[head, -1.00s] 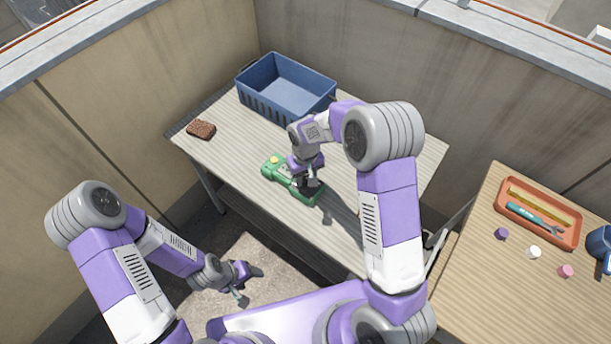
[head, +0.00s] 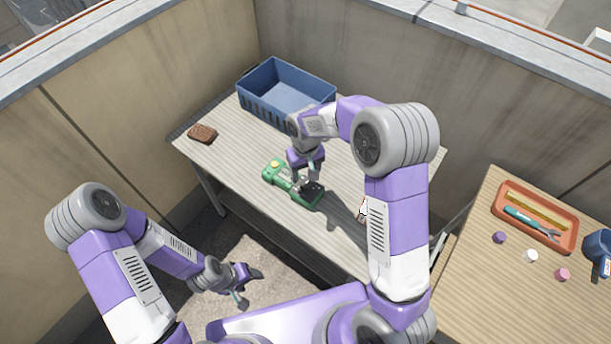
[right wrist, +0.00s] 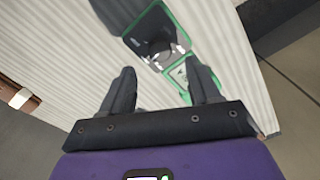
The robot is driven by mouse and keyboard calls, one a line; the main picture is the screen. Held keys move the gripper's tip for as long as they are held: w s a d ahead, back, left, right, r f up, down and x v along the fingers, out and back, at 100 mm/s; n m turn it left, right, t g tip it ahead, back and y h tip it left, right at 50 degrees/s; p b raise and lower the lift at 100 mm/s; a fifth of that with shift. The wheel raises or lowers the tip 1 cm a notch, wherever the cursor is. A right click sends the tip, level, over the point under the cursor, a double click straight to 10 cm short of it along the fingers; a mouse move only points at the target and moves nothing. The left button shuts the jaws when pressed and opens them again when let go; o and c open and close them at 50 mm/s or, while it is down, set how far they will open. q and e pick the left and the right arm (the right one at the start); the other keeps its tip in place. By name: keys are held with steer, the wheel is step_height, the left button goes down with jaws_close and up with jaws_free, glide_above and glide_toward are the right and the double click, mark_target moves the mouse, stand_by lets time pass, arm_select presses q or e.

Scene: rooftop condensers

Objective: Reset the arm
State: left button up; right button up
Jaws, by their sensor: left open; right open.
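My right gripper (head: 308,178) is open and empty above a green device with a dark end (head: 307,197) on the grey striped table. In the right wrist view my open fingers (right wrist: 163,78) point toward the green-rimmed device (right wrist: 153,38), with nothing between them. A yellow spot shows at the device's far end in the head view. My left gripper (head: 243,277) hangs open and empty, low in front of the table, over the floor.
A blue crate (head: 262,107) stands at the table's back, with a brown block (head: 202,133) to its left. A small brown-and-white item (head: 362,210) is partly behind my right arm. A second table (head: 480,290) holds an orange tray (head: 573,246), small caps and a blue mug (head: 598,250).

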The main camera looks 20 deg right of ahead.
steer(key=shift+r, duration=1)
